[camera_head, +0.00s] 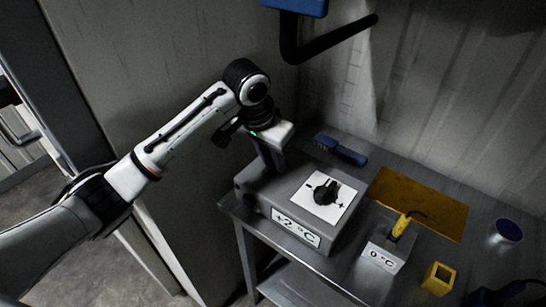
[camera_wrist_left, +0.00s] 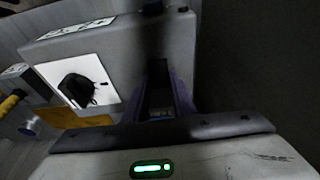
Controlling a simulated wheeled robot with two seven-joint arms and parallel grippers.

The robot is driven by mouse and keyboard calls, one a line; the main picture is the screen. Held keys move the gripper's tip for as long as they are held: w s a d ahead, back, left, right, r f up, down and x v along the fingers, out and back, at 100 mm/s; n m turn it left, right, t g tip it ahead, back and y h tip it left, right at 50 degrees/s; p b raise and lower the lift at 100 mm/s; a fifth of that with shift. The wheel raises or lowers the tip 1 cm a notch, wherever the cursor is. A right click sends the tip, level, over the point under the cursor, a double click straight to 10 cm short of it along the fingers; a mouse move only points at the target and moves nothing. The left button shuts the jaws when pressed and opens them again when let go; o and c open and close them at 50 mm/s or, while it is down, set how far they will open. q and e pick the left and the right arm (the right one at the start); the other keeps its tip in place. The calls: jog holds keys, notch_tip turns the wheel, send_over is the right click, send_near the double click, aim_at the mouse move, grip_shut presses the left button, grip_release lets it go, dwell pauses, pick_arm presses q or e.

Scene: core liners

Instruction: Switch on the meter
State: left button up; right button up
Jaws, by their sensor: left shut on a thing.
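No thing in view is clearly marked as a meter. A grey box (camera_head: 262,200) labelled "+2 °C" stands on the metal table. A black knob (camera_head: 326,190) sits on its white plate (camera_head: 343,209), with a plus mark beside it; the knob also shows in the left wrist view (camera_wrist_left: 77,88). My left gripper (camera_head: 272,165) points down at the box's back left edge, away from the knob. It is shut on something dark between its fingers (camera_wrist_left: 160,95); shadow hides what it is. My right gripper is not in view.
A yellow open holder (camera_head: 438,279), a brown-yellow mat (camera_head: 420,202), a blue brush (camera_head: 340,150) and a blue-topped cup (camera_head: 508,231) share the table. A black bent pipe (camera_head: 330,45) hangs above.

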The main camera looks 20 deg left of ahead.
pick_arm(q)
jog(key=o, duration=1.1)
jog(key=shift+c, duration=0.2)
jog(key=v, duration=1)
jog(key=shift+r, duration=0.2)
jog(key=shift+s+f, duration=0.1)
